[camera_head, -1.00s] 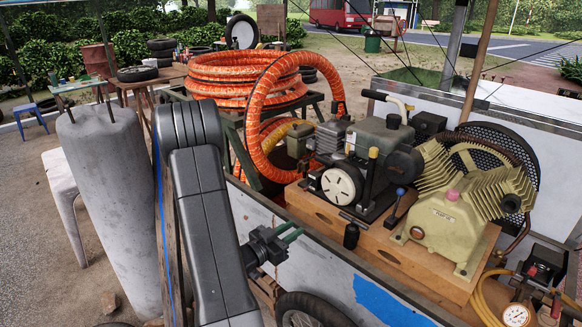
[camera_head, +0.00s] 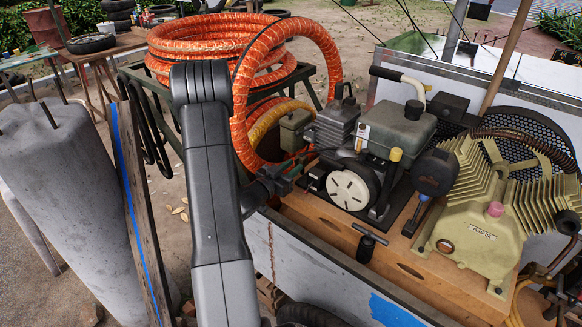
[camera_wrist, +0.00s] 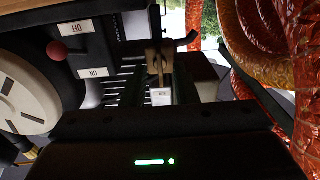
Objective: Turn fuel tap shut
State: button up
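The small engine (camera_head: 352,188) with its pale round recoil cover sits on the wooden deck of the cart. My gripper (camera_head: 290,172) is at the engine's left side, its fingertips close to it. In the wrist view my gripper's fingers (camera_wrist: 160,84) stand apart. A brass-coloured tap-like piece (camera_wrist: 158,60) shows in the gap between them, beyond a small white label (camera_wrist: 161,97). I take this piece for the fuel tap. I cannot tell whether the fingers touch it. In the head view it is not clear behind my gripper.
A red knob (camera_wrist: 57,50) sits between OFF and ON labels, left of the fingers in the wrist view. Orange hose (camera_head: 235,60) coils behind my arm. The cream pump (camera_head: 478,235) stands right on the deck.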

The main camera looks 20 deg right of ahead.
grip_shut()
jog(key=shift+f+m+b, duration=0.15)
jog(key=shift+m+b, duration=0.15)
jog(key=shift+b, duration=0.3)
jog(key=m+b, duration=0.1)
jog(key=b, duration=0.1)
jog(key=m+b, duration=0.1)
jog(key=b, duration=0.2)
jog(key=shift+f+m, duration=0.25)
jog(key=shift+m, duration=0.05)
jog(key=m+b, duration=0.4)
jog(key=b, duration=0.3)
jog(key=shift+d+m, duration=0.1)
jog(key=shift+m, duration=0.2)
jog(key=m+b, duration=0.5)
jog(key=b, duration=0.2)
jog(key=shift+s, duration=0.1)
jog(key=m+b, duration=0.5)
jog(key=shift+r, duration=0.15)
jog(key=shift+m+b, duration=0.3)
jog(key=shift+b, duration=0.1)
